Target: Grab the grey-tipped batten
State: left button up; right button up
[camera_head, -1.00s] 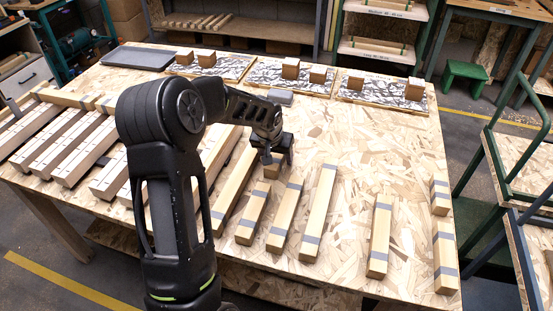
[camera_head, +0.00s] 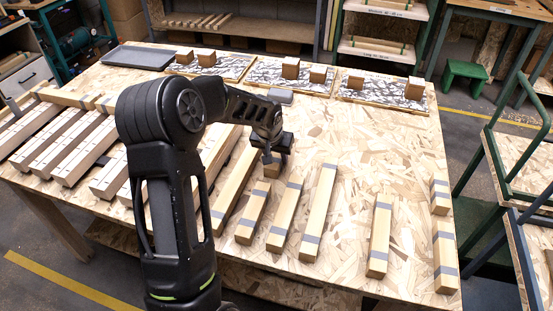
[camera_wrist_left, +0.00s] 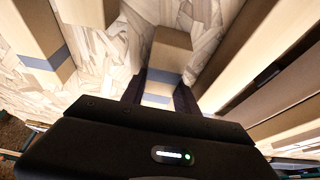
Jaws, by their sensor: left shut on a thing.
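Other grey-banded battens, such as a short one (camera_head: 253,212) and a long one (camera_head: 319,212), lie nearby. My right gripper is not in view.
The chipboard table (camera_head: 350,265) has long pale pieces (camera_head: 42,140) at left. Several patterned boards with wooden blocks (camera_head: 291,68) and a dark tray (camera_head: 138,57) stand at the back. Bare tabletop lies at the right back.

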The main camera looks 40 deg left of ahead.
pick_arm(q)
grip_shut()
notch_tip(320, 180, up, 10)
jog(key=shift+r+b, duration=0.1)
jog(key=shift+b, duration=0.2)
dwell(0.7)
